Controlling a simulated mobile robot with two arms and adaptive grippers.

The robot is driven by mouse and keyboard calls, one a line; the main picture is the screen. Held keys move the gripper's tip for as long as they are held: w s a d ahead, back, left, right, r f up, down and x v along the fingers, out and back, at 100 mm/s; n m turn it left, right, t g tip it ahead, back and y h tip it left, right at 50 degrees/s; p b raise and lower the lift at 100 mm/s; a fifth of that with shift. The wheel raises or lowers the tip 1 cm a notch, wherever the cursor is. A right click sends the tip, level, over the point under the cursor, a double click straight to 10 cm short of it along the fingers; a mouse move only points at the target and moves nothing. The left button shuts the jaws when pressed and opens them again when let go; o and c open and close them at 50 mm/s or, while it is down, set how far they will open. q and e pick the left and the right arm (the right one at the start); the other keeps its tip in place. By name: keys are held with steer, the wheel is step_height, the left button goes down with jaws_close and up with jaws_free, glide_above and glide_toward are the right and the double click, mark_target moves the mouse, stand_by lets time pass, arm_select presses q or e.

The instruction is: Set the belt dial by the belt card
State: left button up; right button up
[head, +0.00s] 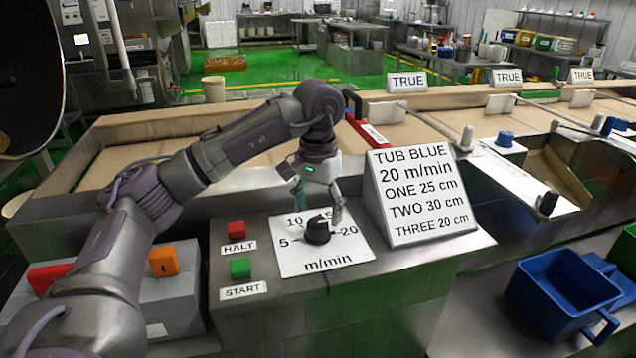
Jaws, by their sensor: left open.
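The belt dial (317,233) is a black knob on a white plate (345,255) marked 5, 10, 15, 20 and m/min. A light mark shows at the knob's upper edge, but I cannot tell exactly which number it points at. My left gripper (318,206) is open just above and behind the knob, one finger to either side. It partly covers the 10 and 15. I cannot tell whether a finger touches the knob. The belt card (420,195) leans to the right of the dial and reads TUB BLUE, 20 m/min, ONE 25 cm, TWO 30 cm, THREE 20 cm.
A red HALT button (236,229) and a green START button (240,268) sit left of the dial. A red-handled tool (368,132) lies behind the card. Beige belts stretch behind the console. A blue tub (562,290) stands at lower right.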

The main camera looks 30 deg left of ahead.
mark_target(318, 222)
arm_select(q)
step_height(318, 222, up, 8)
